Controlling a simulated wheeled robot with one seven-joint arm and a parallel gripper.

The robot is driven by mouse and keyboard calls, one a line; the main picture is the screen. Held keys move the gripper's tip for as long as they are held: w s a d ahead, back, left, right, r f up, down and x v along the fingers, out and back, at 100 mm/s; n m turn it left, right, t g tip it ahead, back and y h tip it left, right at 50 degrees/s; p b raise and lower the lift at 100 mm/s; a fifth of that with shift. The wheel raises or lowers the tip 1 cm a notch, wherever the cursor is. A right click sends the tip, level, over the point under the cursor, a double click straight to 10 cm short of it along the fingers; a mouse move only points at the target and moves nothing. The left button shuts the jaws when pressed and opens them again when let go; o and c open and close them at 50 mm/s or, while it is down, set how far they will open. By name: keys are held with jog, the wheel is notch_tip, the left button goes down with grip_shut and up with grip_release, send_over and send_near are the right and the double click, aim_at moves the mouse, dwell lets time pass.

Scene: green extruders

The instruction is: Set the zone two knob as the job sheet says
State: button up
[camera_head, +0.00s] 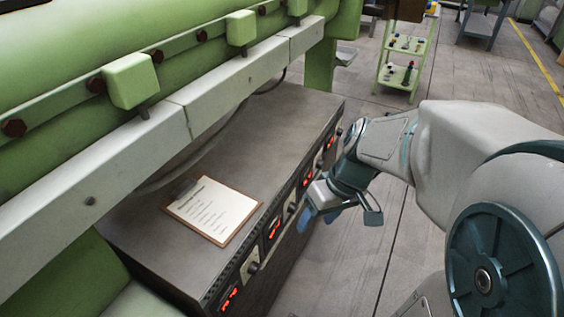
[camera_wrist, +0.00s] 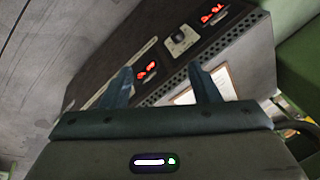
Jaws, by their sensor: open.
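The control panel (camera_head: 255,255) is the front of a dark grey box, with several red displays and knobs in a row. Its zone labels are too small to read, so I cannot tell which knob is zone two. One knob (camera_head: 253,267) shows clearly near the panel's near end. In the wrist view a knob (camera_wrist: 180,38) sits between two lit displays, beyond my fingertips. The job sheet (camera_head: 212,207) lies on a clipboard on the box top; its writing is unreadable. My gripper (camera_head: 309,212) is open in front of the panel, apart from that knob, with nothing between its fingers (camera_wrist: 163,76).
A green machine with a pale rail (camera_head: 150,145) runs above and behind the box. A green shelf cart (camera_head: 405,60) stands at the back. The floor (camera_head: 360,250) in front of the panel is clear.

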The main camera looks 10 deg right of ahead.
jog(key=w+d+f+n+y+b, duration=0.1)
jog(key=w+f+n+y+b, duration=0.2)
jog(key=w+f+b, duration=0.45)
jog(key=n+t+y+b, duration=0.3)
jog(key=t+y+b, duration=0.1)
jog(key=t+b, duration=0.35)
send_near(296, 210)
jog(key=b+x, duration=0.1)
jog(key=x, duration=0.8)
jog(key=shift+b, duration=0.35)
jog(key=c, duration=1)
